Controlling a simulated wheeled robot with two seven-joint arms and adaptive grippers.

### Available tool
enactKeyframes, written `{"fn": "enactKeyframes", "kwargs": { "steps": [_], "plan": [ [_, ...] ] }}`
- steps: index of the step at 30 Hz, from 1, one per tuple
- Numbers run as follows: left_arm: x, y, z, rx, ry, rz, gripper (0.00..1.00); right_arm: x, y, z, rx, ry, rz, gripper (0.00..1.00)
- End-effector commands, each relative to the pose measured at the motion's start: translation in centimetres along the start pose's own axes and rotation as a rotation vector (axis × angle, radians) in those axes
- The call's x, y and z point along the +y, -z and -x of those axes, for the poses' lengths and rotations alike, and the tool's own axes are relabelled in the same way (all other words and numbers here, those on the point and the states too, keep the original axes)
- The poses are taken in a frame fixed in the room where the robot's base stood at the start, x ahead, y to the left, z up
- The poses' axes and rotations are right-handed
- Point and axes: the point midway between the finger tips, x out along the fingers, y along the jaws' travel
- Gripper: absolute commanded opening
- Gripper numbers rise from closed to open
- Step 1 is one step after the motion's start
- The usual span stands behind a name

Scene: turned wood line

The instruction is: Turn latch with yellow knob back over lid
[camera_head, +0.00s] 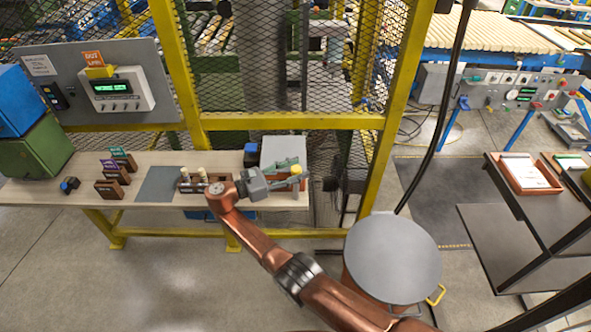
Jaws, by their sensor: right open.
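The yellow knob (296,170) shows near the right end of the wooden bench, at the front of a light grey box or lid (284,149). My right gripper (289,175) reaches to it from the left. Its fingers are open, one on the far side and one on the near side of the knob, with the knob between them near the tips. I cannot tell whether they touch it. The latch arm under the knob is hidden or too small to make out. My left gripper is not in view.
The bench (145,160) also holds a grey mat (160,184), a small rack (193,180) beside my wrist and several labelled dark blocks (110,188) at the left. A yellow-framed mesh fence (290,121) stands close behind. A grey-topped drum (393,258) stands at the lower right.

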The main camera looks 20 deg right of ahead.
Motion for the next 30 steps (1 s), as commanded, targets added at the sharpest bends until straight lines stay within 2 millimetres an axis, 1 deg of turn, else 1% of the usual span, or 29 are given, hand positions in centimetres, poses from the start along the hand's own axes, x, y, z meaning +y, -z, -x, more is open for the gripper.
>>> {"fn": "enactKeyframes", "kwargs": {
  "steps": [2, 5, 12, 15, 21, 30],
  "plan": [
    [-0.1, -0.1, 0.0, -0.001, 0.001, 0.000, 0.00, 0.0, 0.0, 0.3, 0.000, -0.001, 0.000, 0.42],
    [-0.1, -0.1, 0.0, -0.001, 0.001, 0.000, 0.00, 0.1, -0.1, 1.2, 0.000, -0.003, 0.001, 0.42],
    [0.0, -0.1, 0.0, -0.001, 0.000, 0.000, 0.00, 0.1, -0.1, 5.3, -0.002, -0.003, 0.001, 0.42],
    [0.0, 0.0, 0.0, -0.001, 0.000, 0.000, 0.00, 0.1, -0.1, 6.2, -0.001, -0.002, 0.001, 0.42],
    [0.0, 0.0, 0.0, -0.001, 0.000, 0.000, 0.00, 0.1, 0.0, 7.3, 0.000, -0.001, 0.000, 0.42],
    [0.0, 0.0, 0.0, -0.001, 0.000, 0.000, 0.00, 0.0, 0.0, 7.5, 0.000, 0.001, 0.000, 0.42]
  ]
}}
